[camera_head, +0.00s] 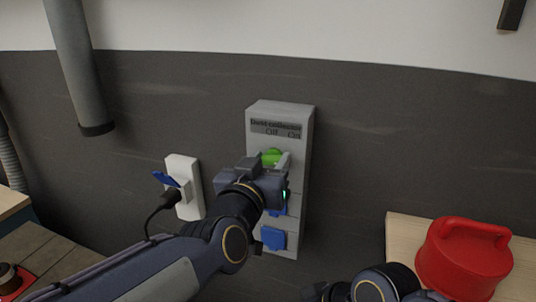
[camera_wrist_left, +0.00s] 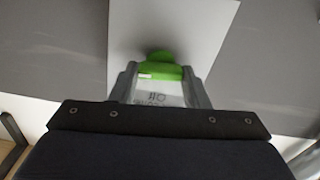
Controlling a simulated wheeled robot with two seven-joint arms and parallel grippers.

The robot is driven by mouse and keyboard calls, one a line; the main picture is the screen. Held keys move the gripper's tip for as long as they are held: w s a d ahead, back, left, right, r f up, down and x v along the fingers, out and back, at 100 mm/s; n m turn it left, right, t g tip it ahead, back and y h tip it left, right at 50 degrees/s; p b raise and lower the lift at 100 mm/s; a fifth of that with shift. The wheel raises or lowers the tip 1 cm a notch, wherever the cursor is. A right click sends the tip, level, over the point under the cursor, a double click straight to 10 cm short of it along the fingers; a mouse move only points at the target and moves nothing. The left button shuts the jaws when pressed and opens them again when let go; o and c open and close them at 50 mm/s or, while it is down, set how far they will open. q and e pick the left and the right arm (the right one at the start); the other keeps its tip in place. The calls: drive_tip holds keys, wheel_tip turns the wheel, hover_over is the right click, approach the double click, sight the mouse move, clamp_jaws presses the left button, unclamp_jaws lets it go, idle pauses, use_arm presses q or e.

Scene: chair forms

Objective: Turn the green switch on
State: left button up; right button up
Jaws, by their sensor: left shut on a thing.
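The green switch (camera_head: 271,157) is a round knob on the upper part of a grey wall box (camera_head: 306,165) labelled "Dust collector", with "Off" and "On" printed above the knob. My left gripper (camera_head: 277,161) is at the box with its fingers on either side of the green knob, shut on it. In the left wrist view the green knob (camera_wrist_left: 159,70) lies between the two fingertips (camera_wrist_left: 158,78). The gripper hides part of the box's middle. My right arm shows at the bottom edge, but its fingers cannot be made out.
Blue socket covers (camera_head: 273,238) sit on the box below the knob. A white outlet (camera_head: 190,206) with a black plug (camera_head: 172,198) is to the left. A red container (camera_head: 463,262) stands on a wooden surface (camera_head: 405,230) at right. A grey pipe (camera_head: 76,65) hangs upper left.

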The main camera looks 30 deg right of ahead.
use_arm(q)
drive_tip(key=shift+m, duration=0.9)
drive_tip(key=o, duration=1)
drive_tip(key=v, duration=0.7)
drive_tip(key=shift+s+a, duration=0.25)
drive_tip(key=shift+s, duration=0.05)
